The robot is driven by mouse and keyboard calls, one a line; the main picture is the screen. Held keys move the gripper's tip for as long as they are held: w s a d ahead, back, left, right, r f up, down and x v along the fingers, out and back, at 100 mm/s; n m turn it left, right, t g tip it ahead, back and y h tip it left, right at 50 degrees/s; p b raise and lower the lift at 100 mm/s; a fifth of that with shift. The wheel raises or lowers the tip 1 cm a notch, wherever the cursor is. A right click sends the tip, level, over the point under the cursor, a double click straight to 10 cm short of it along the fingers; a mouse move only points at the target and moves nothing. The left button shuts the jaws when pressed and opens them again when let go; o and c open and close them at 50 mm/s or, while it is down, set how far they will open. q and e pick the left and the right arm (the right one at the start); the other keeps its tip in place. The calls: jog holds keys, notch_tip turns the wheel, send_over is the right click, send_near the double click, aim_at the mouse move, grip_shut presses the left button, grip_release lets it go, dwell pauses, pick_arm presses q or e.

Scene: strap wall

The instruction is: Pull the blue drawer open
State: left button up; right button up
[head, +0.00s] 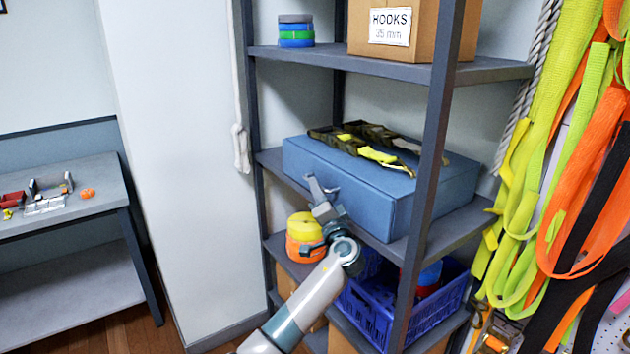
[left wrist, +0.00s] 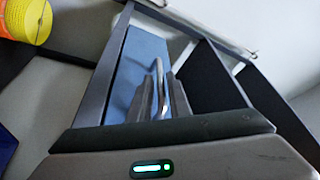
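The blue drawer (head: 355,180) is a blue box-like unit on the middle shelf of the grey rack. Straps lie on its top. My left gripper (head: 320,190) is in front of the drawer's front face, near its left part. In the left wrist view, my left gripper's fingers (left wrist: 161,95) point at the blue drawer front (left wrist: 143,62). A bright metal bar, which looks like the handle, shows between or just beside the fingers. I cannot tell whether they press on it. My right gripper is not in view.
A yellow and orange roll (head: 305,238) stands on the shelf below, close to my left wrist. A blue crate (head: 375,308) sits lower right. A grey rack post (head: 428,170) stands right of my arm. Straps (head: 560,170) hang at right.

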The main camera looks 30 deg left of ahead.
pick_arm(q)
jog(key=shift+p+x, duration=0.3)
jog(key=shift+x, duration=1.05)
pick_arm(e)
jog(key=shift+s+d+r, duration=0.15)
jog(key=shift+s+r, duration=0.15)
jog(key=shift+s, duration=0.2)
pick_arm(q)
grip_shut()
jog(key=s+a+p, duration=0.1)
jog(key=s+a, duration=0.4)
jog(key=s, duration=0.8)
jog(key=s+a+p, duration=0.1)
jog(key=s+a, duration=0.5)
jog(key=s, duration=0.7)
jog(key=shift+s, duration=0.3)
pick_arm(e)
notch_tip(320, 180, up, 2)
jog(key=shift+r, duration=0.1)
pick_arm(q)
jog(key=shift+f, duration=0.1)
grip_release()
jog(key=shift+d, duration=0.1)
